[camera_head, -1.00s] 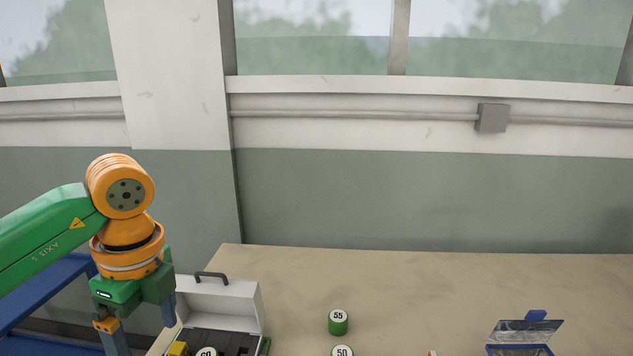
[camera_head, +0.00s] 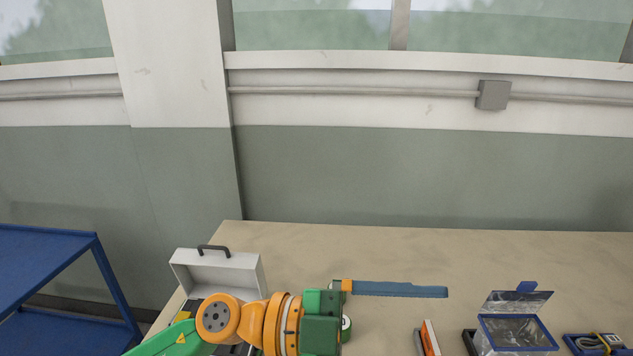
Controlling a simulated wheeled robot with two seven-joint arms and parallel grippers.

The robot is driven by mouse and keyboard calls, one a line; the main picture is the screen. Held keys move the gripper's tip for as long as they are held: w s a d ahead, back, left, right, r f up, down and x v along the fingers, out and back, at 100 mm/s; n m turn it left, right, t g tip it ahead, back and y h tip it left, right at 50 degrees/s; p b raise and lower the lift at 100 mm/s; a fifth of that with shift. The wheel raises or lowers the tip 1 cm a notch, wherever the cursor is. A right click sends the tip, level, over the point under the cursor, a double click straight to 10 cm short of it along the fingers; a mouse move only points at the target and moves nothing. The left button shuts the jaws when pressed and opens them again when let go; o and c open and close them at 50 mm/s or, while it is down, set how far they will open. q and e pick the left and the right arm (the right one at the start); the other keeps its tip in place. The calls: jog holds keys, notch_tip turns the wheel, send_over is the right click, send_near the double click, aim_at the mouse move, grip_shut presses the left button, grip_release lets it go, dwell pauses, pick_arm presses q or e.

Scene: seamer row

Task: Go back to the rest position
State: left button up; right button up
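My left arm comes in low from the left, across the front of the table. My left gripper (camera_head: 397,318) points right. One long blue finger shows along its upper side, with nothing against its inner, lower edge. The other finger is not visible, likely below the picture edge. The finger spacing looks wide and I see nothing held. My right gripper is not in view.
The table (camera_head: 560,260) holds an open white case (camera_head: 218,275), partly behind my arm. A blue cart (camera_head: 50,235) is left.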

pick_arm(q)
jog(key=w+a+r+n+t+y, duration=0.1)
jog(key=w+a+n+t, duration=0.35)
jog(key=n+t, duration=0.5)
jog(key=w+a+r+n+t+y, duration=0.1)
jog(key=w+a+n+t, duration=0.2)
jog(key=w+n+t, duration=0.45)
jog(key=a+f+n+y, duration=0.5)
jog(key=a+f+y, duration=0.2)
jog(key=f, duration=0.3)
jog(key=a+f+n+y, duration=0.5)
jog(key=a+f+y, duration=0.25)
jog(key=f, duration=0.35)
jog(key=s+a+f+g+y, duration=0.1)
jog(key=s+a+f+g, duration=0.3)
jog(key=s+f, duration=0.6)
jog(key=s+a+f+g+y, duration=0.1)
jog(key=s+f+g, duration=0.6)
jog(key=s, duration=0.4)
notch_tip(320, 180, down, 21)
jog(key=s+b, duration=0.3)
jog(key=b, duration=0.1)
jog(key=s+a+f+g+b, duration=0.2)
jog(key=s+f, duration=0.9)
jog(key=shift+a+f+m+b, duration=0.2)
jog(key=shift+m+b, duration=0.1)
jog(key=shift+b, duration=0.05)
